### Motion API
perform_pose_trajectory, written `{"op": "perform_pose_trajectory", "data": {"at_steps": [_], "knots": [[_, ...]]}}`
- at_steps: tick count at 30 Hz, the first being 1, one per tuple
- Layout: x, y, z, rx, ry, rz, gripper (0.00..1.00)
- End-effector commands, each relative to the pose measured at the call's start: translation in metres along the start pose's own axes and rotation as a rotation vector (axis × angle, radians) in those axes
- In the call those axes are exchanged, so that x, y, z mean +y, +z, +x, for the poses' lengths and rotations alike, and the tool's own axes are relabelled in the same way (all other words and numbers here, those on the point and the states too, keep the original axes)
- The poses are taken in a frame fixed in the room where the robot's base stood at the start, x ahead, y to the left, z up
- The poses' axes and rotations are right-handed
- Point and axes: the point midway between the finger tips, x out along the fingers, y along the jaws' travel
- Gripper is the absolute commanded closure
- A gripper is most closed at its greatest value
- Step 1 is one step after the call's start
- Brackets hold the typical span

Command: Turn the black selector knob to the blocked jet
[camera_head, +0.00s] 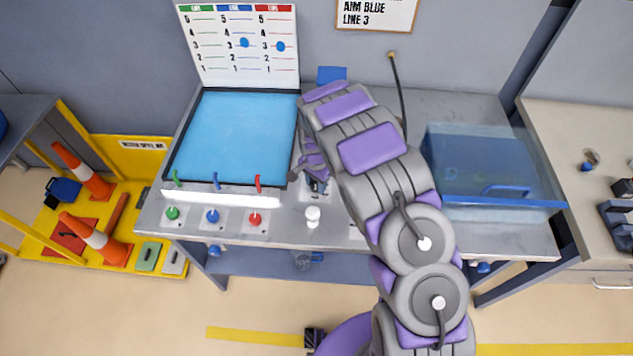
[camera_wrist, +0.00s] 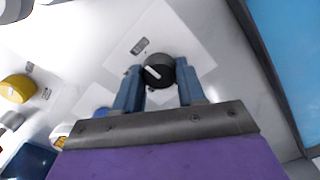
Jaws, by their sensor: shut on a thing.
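The black selector knob (camera_wrist: 158,72) sits on a white plate in the wrist view. A short white mark shows on its face, and small labels, too blurred to read, lie around it. My gripper (camera_wrist: 160,76) has its two blue fingers on opposite sides of the knob, shut on it. In the head view my gripper (camera_head: 316,172) is low over the bench, and the knob is mostly hidden by my arm. Green (camera_head: 176,178), blue (camera_head: 216,181) and red (camera_head: 257,183) jets stand along the front edge of a blue tray (camera_head: 235,140).
Green (camera_head: 172,213), blue (camera_head: 212,215) and red (camera_head: 255,218) knobs line the bench front. A white knob (camera_head: 312,215) stands near my gripper. A scale board (camera_head: 240,45) stands behind the tray. A clear blue bin (camera_head: 485,170) is at the right.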

Motion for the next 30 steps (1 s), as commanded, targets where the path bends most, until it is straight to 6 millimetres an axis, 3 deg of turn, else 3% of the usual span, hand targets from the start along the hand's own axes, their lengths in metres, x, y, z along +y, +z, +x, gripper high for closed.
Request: {"op": "perform_pose_trajectory", "data": {"at_steps": [8,9,17,25,30], "knots": [[-0.001,0.001,0.0,-0.001,-0.002,0.002,0.91],[-0.001,0.001,0.0,-0.001,-0.002,0.002,0.59],[0.0,0.001,0.001,-0.001,0.0,0.001,0.35],[0.001,0.0,-0.001,-0.002,-0.001,0.001,0.35],[0.0,-0.001,-0.019,0.001,-0.003,0.001,0.35]]}}
